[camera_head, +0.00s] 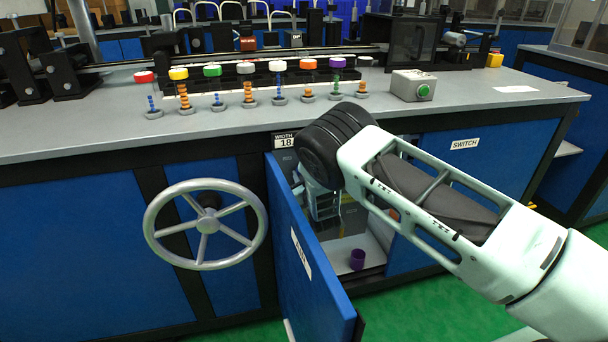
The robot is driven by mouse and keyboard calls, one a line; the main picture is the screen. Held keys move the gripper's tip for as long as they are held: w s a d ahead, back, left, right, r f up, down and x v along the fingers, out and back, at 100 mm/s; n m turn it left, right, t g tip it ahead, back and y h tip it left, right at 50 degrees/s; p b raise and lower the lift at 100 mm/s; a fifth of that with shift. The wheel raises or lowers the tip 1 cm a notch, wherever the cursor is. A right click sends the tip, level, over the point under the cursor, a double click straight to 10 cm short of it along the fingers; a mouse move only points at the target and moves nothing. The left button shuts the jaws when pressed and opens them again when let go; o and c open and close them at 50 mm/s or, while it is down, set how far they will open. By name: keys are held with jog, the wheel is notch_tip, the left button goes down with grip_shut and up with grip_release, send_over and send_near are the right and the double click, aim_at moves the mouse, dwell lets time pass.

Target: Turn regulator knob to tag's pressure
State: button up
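My arm reaches in from the right, and its dark wrist bends down at the open cabinet below the bench. My gripper (324,212) shows only in part below the wrist, inside the cabinet opening; its fingers are too small and shaded to tell whether they are open or shut. I cannot make out a regulator knob or a pressure tag; the cabinet's inside is largely hidden by my arm and the door.
The blue cabinet door (300,262) stands open toward me, left of my gripper. A grey handwheel (206,224) sticks out farther left. The bench top (75,137) carries several colour-capped spindles (248,85) and a green-button box (412,86).

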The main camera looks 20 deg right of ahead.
jog(key=o, duration=1)
jog(key=s+p, duration=0.2)
jog(key=s, duration=1.5)
jog(key=shift+s, duration=0.2)
